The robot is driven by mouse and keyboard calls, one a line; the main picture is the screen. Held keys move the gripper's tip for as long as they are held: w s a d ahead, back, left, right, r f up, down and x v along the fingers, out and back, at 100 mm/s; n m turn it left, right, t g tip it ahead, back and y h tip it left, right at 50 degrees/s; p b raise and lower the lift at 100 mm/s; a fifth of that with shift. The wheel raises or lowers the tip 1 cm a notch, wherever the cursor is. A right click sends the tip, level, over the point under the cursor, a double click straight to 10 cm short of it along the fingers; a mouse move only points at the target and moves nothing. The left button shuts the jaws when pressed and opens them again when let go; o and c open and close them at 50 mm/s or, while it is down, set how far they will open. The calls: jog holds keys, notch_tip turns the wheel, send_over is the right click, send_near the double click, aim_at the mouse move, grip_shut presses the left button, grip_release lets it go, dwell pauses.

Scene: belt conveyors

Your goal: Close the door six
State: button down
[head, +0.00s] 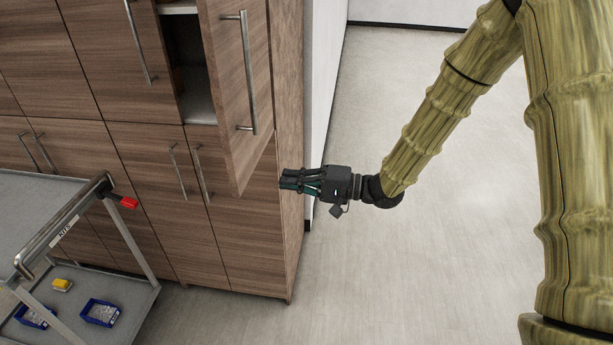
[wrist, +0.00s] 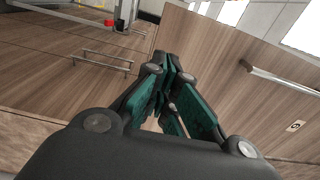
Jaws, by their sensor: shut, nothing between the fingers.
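The wooden cabinet door (head: 230,80) with a long vertical metal handle (head: 247,75) stands partly open at the upper right of the cabinet. A dark opening shows at its left. In the wrist view the door (wrist: 222,62) fills the right side, with its handle (wrist: 283,80) and a small number label (wrist: 296,126) that I cannot read surely. My gripper (head: 283,181) is shut and empty, to the right of the door's lower corner. In the wrist view its fingertips (wrist: 170,62) overlap the door's edge; I cannot tell whether they touch.
The lower cabinet doors (head: 155,185) are shut. A grey cart (head: 148,260) with a red piece (head: 129,202) on its frame stands at the left, with blue bins (head: 100,313) and a yellow item (head: 62,285) on its lower shelf. The floor (head: 400,260) at the right is clear.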

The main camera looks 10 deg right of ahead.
aim_at(249, 175)
jog(key=p+x, duration=0.2)
jog(key=x, duration=0.5)
jog(key=shift+p, duration=0.4)
jog(key=shift+a+f, duration=0.1)
jog(key=shift+a, duration=0.2)
jog(key=shift+w+a, duration=0.1)
jog(key=shift+a, duration=0.05)
